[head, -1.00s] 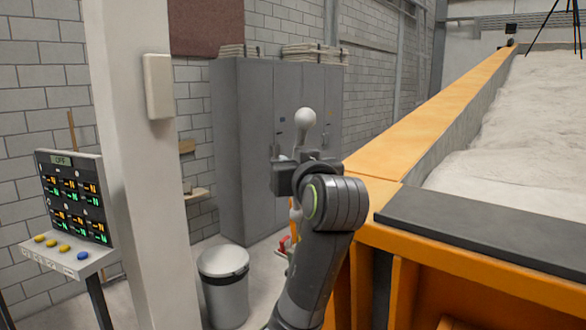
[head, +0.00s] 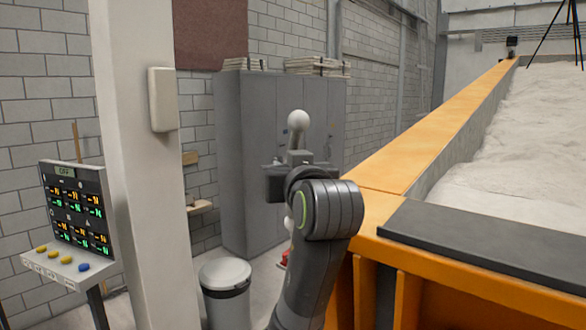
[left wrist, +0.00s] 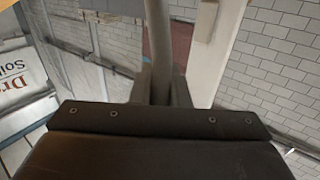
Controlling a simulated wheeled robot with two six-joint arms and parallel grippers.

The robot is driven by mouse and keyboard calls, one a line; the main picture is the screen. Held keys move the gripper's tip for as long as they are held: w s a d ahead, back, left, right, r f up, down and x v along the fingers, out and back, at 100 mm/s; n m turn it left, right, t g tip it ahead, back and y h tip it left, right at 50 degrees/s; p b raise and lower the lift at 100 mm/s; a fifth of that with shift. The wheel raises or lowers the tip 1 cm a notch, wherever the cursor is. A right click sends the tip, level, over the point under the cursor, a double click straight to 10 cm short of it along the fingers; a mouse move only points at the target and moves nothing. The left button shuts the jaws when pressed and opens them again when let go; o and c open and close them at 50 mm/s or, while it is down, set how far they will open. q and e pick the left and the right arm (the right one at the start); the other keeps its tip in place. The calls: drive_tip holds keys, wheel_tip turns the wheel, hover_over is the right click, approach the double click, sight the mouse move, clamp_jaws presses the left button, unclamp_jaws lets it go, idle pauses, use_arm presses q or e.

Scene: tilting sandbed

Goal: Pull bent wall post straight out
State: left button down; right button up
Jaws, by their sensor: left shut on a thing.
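The wall post, a pale rod with a round white knob (head: 298,119) on top, stands about upright in the head view. My left gripper (head: 290,183) is around it below the knob. In the left wrist view the grey rod (left wrist: 159,40) runs up between the two fingers of my left gripper (left wrist: 160,85), which is shut on it. A lower pale part of the post (head: 289,222) shows beside my arm. My arm hides the rest and the lower end, so I cannot tell how bent it is. My right gripper is not in view.
An orange sandbed wall (head: 420,150) with pale sand (head: 530,130) rises on the right. A dark slab (head: 480,240) lies on its near edge. Grey cabinets (head: 250,150) stand behind. A white column (head: 135,120), a bin (head: 225,290) and a control panel (head: 72,205) stand at left.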

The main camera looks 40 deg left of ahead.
use_arm(q)
drive_tip(key=s, duration=0.6)
drive_tip(key=shift+a, duration=0.25)
idle(0.3)
